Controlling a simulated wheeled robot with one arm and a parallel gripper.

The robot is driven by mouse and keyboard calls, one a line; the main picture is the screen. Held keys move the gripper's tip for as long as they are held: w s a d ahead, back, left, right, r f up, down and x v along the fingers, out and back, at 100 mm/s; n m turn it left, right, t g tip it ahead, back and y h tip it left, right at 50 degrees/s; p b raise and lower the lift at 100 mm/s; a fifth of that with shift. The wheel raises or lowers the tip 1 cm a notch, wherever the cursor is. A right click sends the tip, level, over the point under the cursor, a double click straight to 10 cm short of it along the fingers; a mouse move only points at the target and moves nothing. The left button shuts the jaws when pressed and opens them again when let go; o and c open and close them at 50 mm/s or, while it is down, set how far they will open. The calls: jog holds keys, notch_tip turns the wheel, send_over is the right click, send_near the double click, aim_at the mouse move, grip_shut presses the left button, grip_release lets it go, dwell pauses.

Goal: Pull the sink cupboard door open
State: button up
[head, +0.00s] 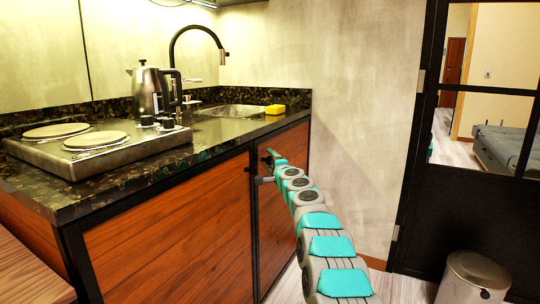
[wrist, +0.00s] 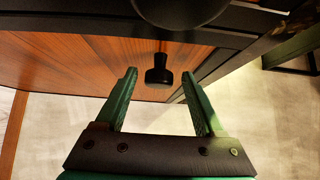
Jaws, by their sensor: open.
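The sink cupboard door (head: 283,215) is a wood-brown panel in a black frame under the sink end of the counter, and it looks shut. Its black knob (wrist: 159,72) shows in the wrist view against the wood panel (wrist: 85,62). My gripper (wrist: 159,76) is open, with one green finger on each side of the knob in the picture. I see no contact between fingers and knob, and the exact depth is hard to tell. In the head view my gripper (head: 272,157) is small at the door's upper part, and the arm hides part of the door.
The dark stone counter (head: 130,185) holds a hotplate (head: 95,148), a kettle (head: 150,90), the sink (head: 232,110) and a yellow sponge (head: 275,109). A metal bin (head: 472,278) stands at lower right by a black-framed glazed door (head: 460,215). Some floor (head: 400,288) is clear beside it.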

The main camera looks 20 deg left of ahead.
jog(key=shift+w+a+p, duration=0.35)
jog(key=shift+a+p, duration=0.05)
jog(key=shift+p, duration=0.1)
jog(key=shift+f, duration=0.1)
grip_shut()
dwell(0.4)
dwell(0.9)
